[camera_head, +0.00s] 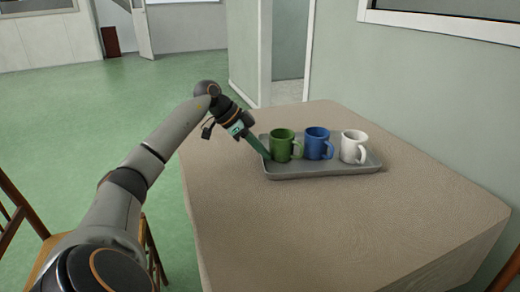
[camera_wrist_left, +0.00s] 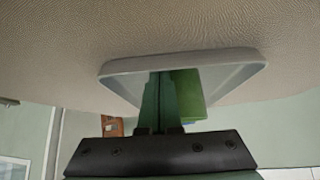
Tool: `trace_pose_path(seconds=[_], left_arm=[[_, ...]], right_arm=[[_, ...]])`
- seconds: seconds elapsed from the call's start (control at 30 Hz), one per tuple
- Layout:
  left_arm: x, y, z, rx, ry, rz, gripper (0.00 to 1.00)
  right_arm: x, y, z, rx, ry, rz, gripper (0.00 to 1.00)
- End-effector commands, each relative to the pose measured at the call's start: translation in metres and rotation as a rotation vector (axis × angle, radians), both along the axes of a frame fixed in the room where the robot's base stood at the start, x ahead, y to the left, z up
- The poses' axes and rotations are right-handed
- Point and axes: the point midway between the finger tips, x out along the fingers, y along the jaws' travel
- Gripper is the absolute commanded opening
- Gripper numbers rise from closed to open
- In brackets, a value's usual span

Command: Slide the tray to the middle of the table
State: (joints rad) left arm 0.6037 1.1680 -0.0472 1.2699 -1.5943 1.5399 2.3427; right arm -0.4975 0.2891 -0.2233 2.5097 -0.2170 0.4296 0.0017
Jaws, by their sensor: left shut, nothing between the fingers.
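The grey tray (camera_head: 325,173) lies on the far part of the table (camera_head: 290,225). A green mug (camera_head: 281,145), a blue mug (camera_head: 318,143) and a white mug (camera_head: 353,147) stand upright on it in a row. My left gripper (camera_head: 266,156) is shut and empty, its fingertips at the tray's left end, close to the green mug. In the left wrist view the shut fingers (camera_wrist_left: 158,105) reach over the tray (camera_wrist_left: 180,63), with the green mug (camera_wrist_left: 187,95) beside them. I cannot tell whether the fingers touch the tray or mug. My right gripper is not in view.
The near part of the table is bare. A wall (camera_head: 430,95) runs along the table's right side. Wooden chairs stand at the near left (camera_head: 22,215) and at the lower right edge. Green floor (camera_head: 90,110) is open on the left.

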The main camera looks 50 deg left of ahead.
Motion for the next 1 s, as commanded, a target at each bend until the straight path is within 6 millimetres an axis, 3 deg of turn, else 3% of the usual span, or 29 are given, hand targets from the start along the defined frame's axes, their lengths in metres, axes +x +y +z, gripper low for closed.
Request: trace_pose_path(seconds=[0.17, 0.47, 0.87, 1.0], left_arm=[[-0.002, 0.001, -0.001, 0.0, 0.001, 0.001, 0.0], [-0.024, 0.017, -0.002, 0.003, 0.005, 0.001, 0.0], [-0.025, 0.018, 0.0, 0.001, 0.003, 0.0, 0.0], [-0.026, 0.02, 0.008, 0.001, 0.004, 0.0, 0.0]], right_arm=[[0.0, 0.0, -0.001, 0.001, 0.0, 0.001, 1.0], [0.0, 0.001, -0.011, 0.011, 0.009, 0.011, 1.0], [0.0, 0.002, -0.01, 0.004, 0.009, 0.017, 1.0], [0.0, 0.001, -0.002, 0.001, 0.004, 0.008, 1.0]])
